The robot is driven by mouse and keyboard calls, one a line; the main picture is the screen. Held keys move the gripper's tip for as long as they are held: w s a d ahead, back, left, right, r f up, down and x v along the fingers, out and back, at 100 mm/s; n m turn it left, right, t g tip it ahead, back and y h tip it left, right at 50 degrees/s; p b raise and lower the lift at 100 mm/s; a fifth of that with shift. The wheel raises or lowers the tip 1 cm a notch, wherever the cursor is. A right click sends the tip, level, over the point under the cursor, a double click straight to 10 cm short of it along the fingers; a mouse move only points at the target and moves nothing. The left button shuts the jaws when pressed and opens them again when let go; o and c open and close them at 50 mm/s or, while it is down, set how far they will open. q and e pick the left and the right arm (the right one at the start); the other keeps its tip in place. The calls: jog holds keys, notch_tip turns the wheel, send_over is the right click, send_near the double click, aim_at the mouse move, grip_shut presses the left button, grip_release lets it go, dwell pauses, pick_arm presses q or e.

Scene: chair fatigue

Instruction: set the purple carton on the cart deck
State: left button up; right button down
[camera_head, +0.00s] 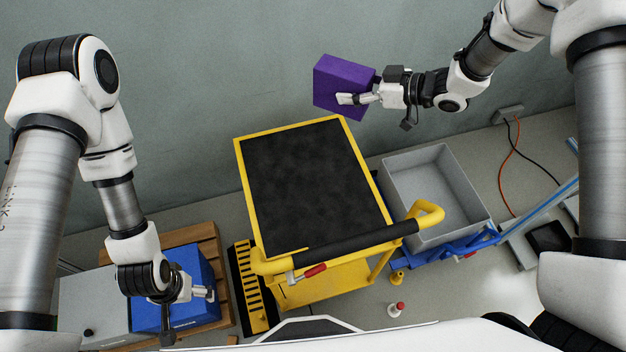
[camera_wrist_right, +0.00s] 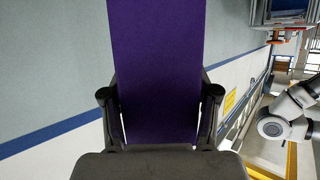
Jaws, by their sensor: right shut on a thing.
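The purple carton (camera_head: 340,76) is held up at the top middle of the head view, beyond the far right corner of the cart deck and clear of it. My right gripper (camera_head: 352,98) is shut on it, coming in from the right. In the right wrist view the purple carton (camera_wrist_right: 157,70) stands between the two dark fingers of my right gripper (camera_wrist_right: 160,100). The cart deck (camera_head: 310,180) is a flat black top with a yellow rim, and its surface is empty. My left gripper (camera_head: 205,292) hangs low at the left in front of a blue box; its jaw opening is unclear.
A grey open bin (camera_head: 435,190) stands right of the cart on a blue frame (camera_head: 450,252). The cart's yellow and black handle (camera_head: 350,245) rises along the near edge. The blue box (camera_head: 180,270) and a wooden pallet (camera_head: 205,240) are at left. A wall runs behind.

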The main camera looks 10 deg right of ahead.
jog(key=f+b, duration=0.6)
jog(key=f, duration=0.4)
jog(key=f+b, duration=0.7)
jog(key=f, duration=0.4)
jog(key=w+f+b, duration=0.1)
jog(key=f+b, duration=0.6)
jog(key=f, duration=0.3)
jog(key=shift+f, duration=0.15)
jog(key=shift+f, duration=0.1)
jog(key=shift+c, duration=0.9)
grip_release()
jog(key=shift+r, duration=0.2)
jog(key=p+v, duration=0.1)
jog(key=v, duration=1.1)
